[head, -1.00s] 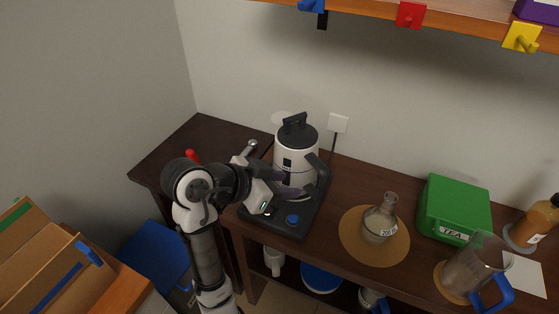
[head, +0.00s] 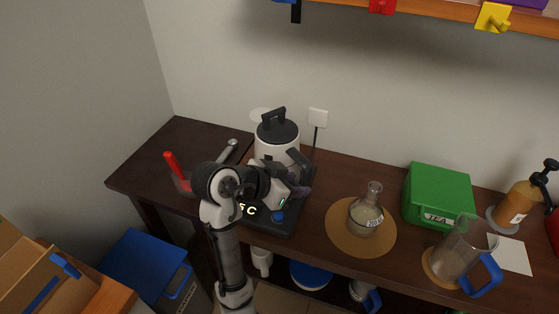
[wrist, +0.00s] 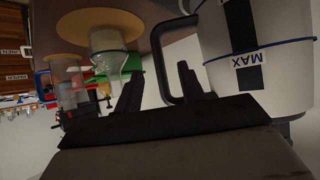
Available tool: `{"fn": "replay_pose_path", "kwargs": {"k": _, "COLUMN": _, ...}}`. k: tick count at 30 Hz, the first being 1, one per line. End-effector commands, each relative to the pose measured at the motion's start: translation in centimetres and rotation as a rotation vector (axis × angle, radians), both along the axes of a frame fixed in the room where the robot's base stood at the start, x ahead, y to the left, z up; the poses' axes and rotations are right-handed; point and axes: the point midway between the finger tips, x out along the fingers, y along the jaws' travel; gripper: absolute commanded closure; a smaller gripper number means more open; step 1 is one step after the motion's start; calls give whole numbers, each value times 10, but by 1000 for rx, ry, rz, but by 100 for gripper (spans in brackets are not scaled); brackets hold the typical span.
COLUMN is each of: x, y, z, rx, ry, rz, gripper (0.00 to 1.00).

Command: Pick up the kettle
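The kettle (head: 270,150) is white with a black lid, a black top grip and a black side handle. It stands upright on a dark base (head: 288,222) on the brown counter. My gripper (head: 300,180) is in front of the kettle's right side and hides its lower part. In the wrist view the kettle body (wrist: 230,55), with a MAX mark, fills the upper right. Its black handle (wrist: 158,55) curves down to between the two fingers of my gripper (wrist: 159,82). The fingers are apart, and I cannot tell whether either touches the handle.
A flask (head: 365,212) stands on a round mat (head: 340,240) to the right. Beyond it are a green TEA box (head: 437,197), a clear jug (head: 458,250) with a blue handle, and a brown bottle (head: 517,205). A red-handled item (head: 171,165) lies left of the kettle.

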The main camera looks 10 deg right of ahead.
Motion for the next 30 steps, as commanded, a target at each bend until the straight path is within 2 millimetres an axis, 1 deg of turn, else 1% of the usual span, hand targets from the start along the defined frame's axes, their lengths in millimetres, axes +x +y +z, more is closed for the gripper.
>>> {"fn": "replay_pose_path", "kwargs": {"k": 6, "x": 10, "y": -28, "z": -14, "rx": -1, "ry": 4, "rz": -2, "gripper": 61}}
{"fn": "replay_pose_path", "kwargs": {"k": 9, "x": 13, "y": -36, "z": -21, "rx": -1, "ry": 2, "rz": -2, "gripper": 61}}
{"fn": "replay_pose_path", "kwargs": {"k": 12, "x": 15, "y": -39, "z": -24, "rx": 0, "ry": 1, "rz": -1, "gripper": 61}}
{"fn": "replay_pose_path", "kwargs": {"k": 18, "x": 15, "y": -39, "z": -24, "rx": 0, "ry": 0, "rz": 0, "gripper": 61}}
{"fn": "replay_pose_path", "kwargs": {"k": 27, "x": 15, "y": -39, "z": -24, "rx": 0, "ry": 0, "rz": 0, "gripper": 100}}
{"fn": "replay_pose_path", "kwargs": {"k": 30, "x": 15, "y": -39, "z": -24, "rx": -1, "ry": 0, "rz": 0, "gripper": 100}}
